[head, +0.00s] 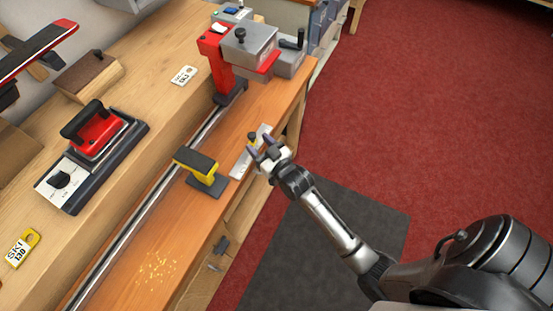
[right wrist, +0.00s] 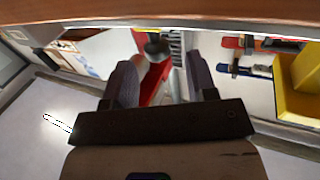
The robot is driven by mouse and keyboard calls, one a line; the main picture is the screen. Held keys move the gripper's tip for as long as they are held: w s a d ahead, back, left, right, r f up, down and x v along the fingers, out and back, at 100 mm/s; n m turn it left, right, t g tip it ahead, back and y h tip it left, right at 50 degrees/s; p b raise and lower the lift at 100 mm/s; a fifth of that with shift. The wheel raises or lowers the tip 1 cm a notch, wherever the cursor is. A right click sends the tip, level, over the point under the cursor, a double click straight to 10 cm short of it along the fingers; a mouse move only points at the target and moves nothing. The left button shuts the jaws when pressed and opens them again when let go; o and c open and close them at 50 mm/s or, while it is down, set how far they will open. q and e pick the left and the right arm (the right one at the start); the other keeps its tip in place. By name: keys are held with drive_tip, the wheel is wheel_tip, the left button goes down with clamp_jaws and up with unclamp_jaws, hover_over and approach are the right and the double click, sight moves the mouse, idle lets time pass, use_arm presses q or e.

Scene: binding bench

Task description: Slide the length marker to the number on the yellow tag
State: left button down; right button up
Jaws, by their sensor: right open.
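The yellow tag (head: 22,248), marked SKI 130, lies on the wooden bench at the left edge of the head view. A pale scale strip (head: 240,165) lies along the bench's right edge, with a small dark knob (head: 252,137) on it that looks like the length marker. My right gripper (head: 261,147) is open over this strip, close beside the knob. In the right wrist view a dark round knob (right wrist: 156,48) shows between the spread fingers (right wrist: 160,85); contact cannot be told. The numbers on the strip are too small to read. My left gripper is not in view.
A yellow and black support (head: 200,168) stands left of the strip, near a long metal rail (head: 150,200). A red and grey clamp machine (head: 240,55) stands at the far end. A red iron (head: 95,135) sits on the left. Red floor is open to the right.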

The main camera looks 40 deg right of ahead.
drive_tip(key=s, duration=0.9)
drive_tip(key=shift+s+p, duration=0.35)
drive_tip(key=shift+s, duration=0.05)
drive_tip(key=shift+a, duration=0.1)
